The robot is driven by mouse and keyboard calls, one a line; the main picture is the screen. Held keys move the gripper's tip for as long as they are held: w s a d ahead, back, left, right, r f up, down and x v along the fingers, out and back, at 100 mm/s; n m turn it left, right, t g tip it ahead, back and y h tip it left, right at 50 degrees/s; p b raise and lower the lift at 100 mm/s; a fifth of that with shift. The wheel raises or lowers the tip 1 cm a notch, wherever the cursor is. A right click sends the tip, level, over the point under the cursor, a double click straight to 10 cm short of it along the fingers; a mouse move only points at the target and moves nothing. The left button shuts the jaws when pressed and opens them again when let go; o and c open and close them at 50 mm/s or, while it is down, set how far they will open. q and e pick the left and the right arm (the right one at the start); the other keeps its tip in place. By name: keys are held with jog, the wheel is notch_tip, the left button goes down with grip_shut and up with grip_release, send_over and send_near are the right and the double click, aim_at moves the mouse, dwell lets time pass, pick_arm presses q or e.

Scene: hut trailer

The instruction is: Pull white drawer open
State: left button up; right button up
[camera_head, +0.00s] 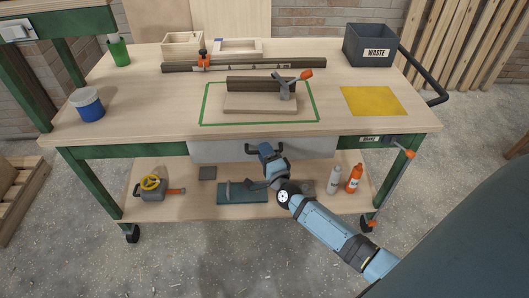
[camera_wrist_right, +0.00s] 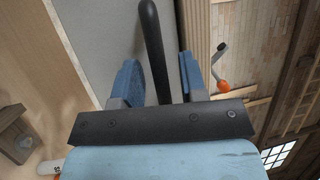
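The white drawer (camera_head: 218,151) is a pale grey-white front under the workbench top, in the middle of the head view, and looks closed. Its black bar handle (camera_head: 252,150) is on the front. My right gripper (camera_head: 267,152) is at the handle's right part. In the right wrist view the gripper (camera_wrist_right: 159,64) is open, with the black handle (camera_wrist_right: 153,40) between its two blue fingers and a visible gap on each side. The drawer front (camera_wrist_right: 108,35) fills the upper left there. My left gripper is not in view.
The workbench top (camera_head: 150,110) carries a clamp on a wood block (camera_head: 262,103), a yellow sheet (camera_head: 373,101) and a waste bin (camera_head: 369,45). A brake lever (camera_head: 408,153) is right of the drawer. Bottles (camera_head: 354,179) stand on the lower shelf (camera_head: 180,206).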

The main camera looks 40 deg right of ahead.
jog(key=shift+w, duration=0.2)
grip_shut()
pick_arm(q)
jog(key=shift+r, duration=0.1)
